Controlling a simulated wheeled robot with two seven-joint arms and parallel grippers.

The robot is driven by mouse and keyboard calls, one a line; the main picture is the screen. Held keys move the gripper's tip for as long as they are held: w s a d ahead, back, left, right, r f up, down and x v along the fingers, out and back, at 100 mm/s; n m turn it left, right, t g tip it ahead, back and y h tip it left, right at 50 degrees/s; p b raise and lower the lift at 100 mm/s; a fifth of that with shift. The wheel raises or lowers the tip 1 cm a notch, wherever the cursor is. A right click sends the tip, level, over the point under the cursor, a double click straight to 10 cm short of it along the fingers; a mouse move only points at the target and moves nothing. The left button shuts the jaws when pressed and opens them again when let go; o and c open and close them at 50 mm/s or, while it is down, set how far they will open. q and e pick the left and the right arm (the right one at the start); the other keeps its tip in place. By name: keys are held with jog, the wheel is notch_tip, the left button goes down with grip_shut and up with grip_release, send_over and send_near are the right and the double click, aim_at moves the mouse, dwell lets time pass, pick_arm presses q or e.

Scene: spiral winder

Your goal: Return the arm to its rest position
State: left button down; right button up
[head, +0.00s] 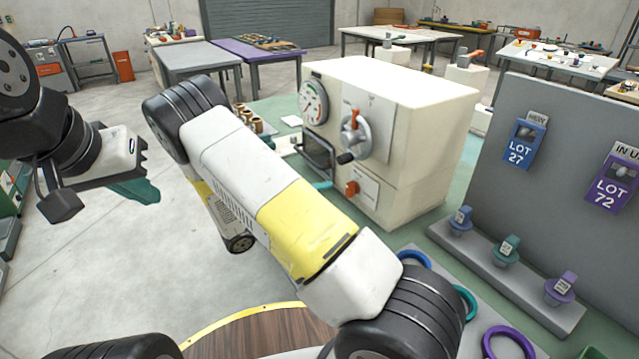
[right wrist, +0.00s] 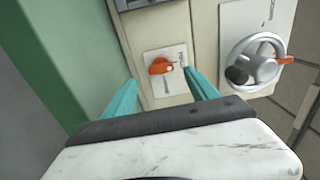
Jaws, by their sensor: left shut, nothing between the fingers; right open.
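My right arm (head: 270,190) stretches across the middle of the head view, in front of the cream machine (head: 420,130). My right gripper (right wrist: 160,95) shows in the right wrist view with its two teal fingers apart and nothing between them. It faces the machine's orange switch (right wrist: 160,66), which also shows in the head view (head: 351,188). The fingers' distance from the panel is unclear. In the head view the right gripper is mostly hidden behind my arm. My left gripper (head: 148,190) is at the left, shut and empty over the floor.
The machine has a dial (head: 313,102) and a handwheel (head: 355,137), also in the right wrist view (right wrist: 254,62). A grey board (head: 560,150) with lot tags stands at the right. Before it are a rack (head: 510,285) and coloured rings (head: 508,345).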

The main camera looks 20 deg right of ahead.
jog(key=shift+s+a, duration=0.1)
jog(key=shift+a, duration=0.15)
jog(key=s+d+r+m+g+y, duration=0.1)
jog(key=s+r+m+g+y, duration=0.4)
jog(key=m, duration=0.5)
jog(key=s+d+r+m+g+y, duration=0.2)
jog(key=s+r+m+y, duration=0.25)
jog(key=s+m, duration=0.45)
jog(key=s+a+r+m+t+y, duration=0.3)
jog(key=r+m, duration=0.4)
jog(key=m, duration=0.3)
jog(key=s+a+r+m+t+y, duration=0.4)
jog(key=r+m+y, duration=0.3)
jog(key=m, duration=0.3)
jog(key=shift+s+a+r+t, duration=0.15)
jog(key=shift+s+r+t, duration=0.15)
jog(key=shift+s+r, duration=0.25)
jog(key=shift+w+r, duration=0.1)
